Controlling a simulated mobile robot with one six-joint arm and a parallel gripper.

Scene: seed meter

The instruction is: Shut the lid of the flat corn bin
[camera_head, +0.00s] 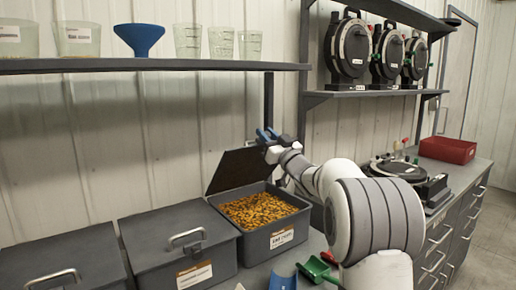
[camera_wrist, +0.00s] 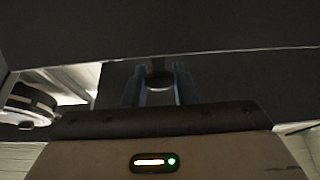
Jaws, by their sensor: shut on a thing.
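The open grey bin (camera_head: 252,243) stands on the bench, full of orange and dark kernels (camera_head: 258,208), with a white label on its front. Its dark lid (camera_head: 238,168) is raised at the back, tilted up. My gripper (camera_head: 266,134) is at the lid's upper right edge, shut on the lid. In the wrist view, my gripper's blue-grey fingers (camera_wrist: 158,88) close around a small dark part, likely the handle, against the dark panel of the lid (camera_wrist: 160,30). The exact grip is dim and partly hidden.
Two closed grey bins with metal handles stand to the left, the nearer one (camera_head: 182,258) beside the open bin. A green scoop (camera_head: 317,268) and a blue scoop (camera_head: 283,280) lie in front. A shelf (camera_head: 150,65) runs above. A red tray (camera_head: 447,149) sits at right.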

